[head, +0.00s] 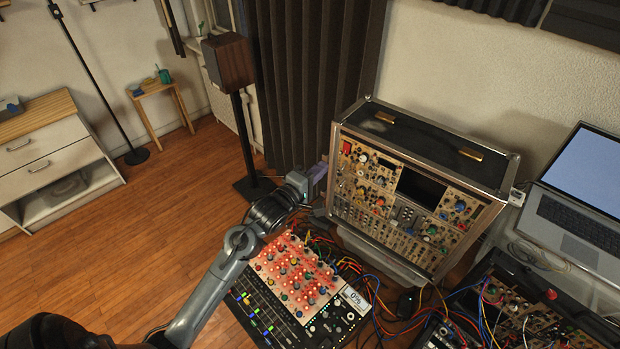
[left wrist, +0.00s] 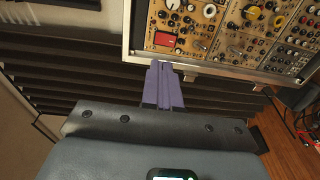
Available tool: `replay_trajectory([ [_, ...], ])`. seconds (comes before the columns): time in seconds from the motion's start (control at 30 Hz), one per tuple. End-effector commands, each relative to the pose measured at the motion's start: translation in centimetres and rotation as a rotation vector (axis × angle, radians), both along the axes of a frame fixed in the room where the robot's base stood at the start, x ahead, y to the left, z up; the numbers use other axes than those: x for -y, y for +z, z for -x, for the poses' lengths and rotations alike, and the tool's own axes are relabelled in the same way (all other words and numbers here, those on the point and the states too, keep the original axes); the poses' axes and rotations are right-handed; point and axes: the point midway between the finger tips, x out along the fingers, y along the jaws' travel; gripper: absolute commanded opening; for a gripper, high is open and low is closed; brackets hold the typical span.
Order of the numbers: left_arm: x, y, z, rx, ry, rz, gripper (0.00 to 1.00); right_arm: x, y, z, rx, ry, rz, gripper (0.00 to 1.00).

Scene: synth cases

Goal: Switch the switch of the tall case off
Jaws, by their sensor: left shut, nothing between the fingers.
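The tall case (head: 487,222) stands upright at the back of the table, its front covered with knobs and modules. A red switch (head: 347,148) sits at the upper left corner of its front panel. It also shows in the left wrist view (left wrist: 165,39), close to the case's metal edge. I cannot tell its position. My left gripper (head: 321,171) has purple fingers and is shut and empty, just left of the case near the switch. In the left wrist view its fingertips (left wrist: 161,66) lie just below the case's edge, short of the switch. My right gripper is out of view.
A flat red-lit synth (head: 292,277) with knobs and cables lies below my left arm. A laptop (head: 580,215) and another cabled case (head: 530,310) stand at the right. A speaker on a stand (head: 229,62) and a dark curtain (head: 305,80) are behind.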

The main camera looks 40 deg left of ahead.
Motion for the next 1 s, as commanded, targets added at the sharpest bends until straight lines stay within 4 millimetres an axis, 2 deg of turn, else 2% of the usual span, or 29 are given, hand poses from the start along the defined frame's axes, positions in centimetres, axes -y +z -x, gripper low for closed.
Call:
replay_trajectory([
  [0.1,0.2,0.0,1.7,-0.001,0.000,0.000,0.00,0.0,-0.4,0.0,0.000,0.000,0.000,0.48],
  [0.3,0.3,0.2,3.1,0.000,0.001,0.000,0.00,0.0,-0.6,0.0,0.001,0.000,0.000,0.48],
  [0.83,0.3,0.3,3.3,-0.001,0.000,-0.001,0.00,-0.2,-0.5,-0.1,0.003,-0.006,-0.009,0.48],
  [1.0,0.6,-1.2,4.4,-0.050,-0.003,0.002,0.00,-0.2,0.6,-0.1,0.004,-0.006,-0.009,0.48],
])
